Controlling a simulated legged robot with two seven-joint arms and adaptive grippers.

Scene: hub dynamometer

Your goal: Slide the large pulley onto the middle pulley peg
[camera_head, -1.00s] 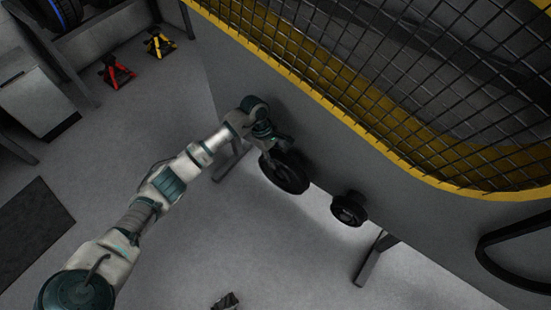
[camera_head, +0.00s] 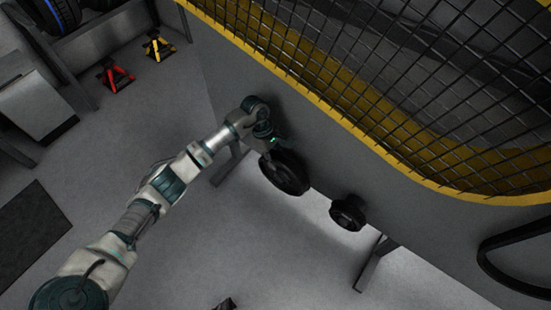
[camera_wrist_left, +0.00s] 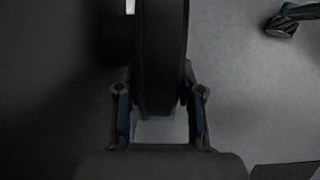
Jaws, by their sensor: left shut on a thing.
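The large pulley (camera_head: 288,176) is a thick black disc beside the grey panel of the machine, low on its left part. My left gripper (camera_head: 273,147) is at its upper left edge. In the left wrist view the pulley's rim (camera_wrist_left: 162,60) stands between the two fingers of my left gripper (camera_wrist_left: 160,104), which are shut on it. A dark stub (camera_wrist_left: 116,42) shows between the pulley and the dark panel; whether the pulley is around it I cannot tell. The middle peg is not clearly visible. A dark piece at the bottom edge (camera_head: 226,304) may be my right gripper.
A smaller black pulley (camera_head: 348,212) sits on the panel to the right. A black belt (camera_head: 515,262) is at the far right. A yellow-edged mesh guard (camera_head: 400,110) rises above the panel. Red (camera_head: 116,76) and yellow (camera_head: 158,46) stands are on the floor.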

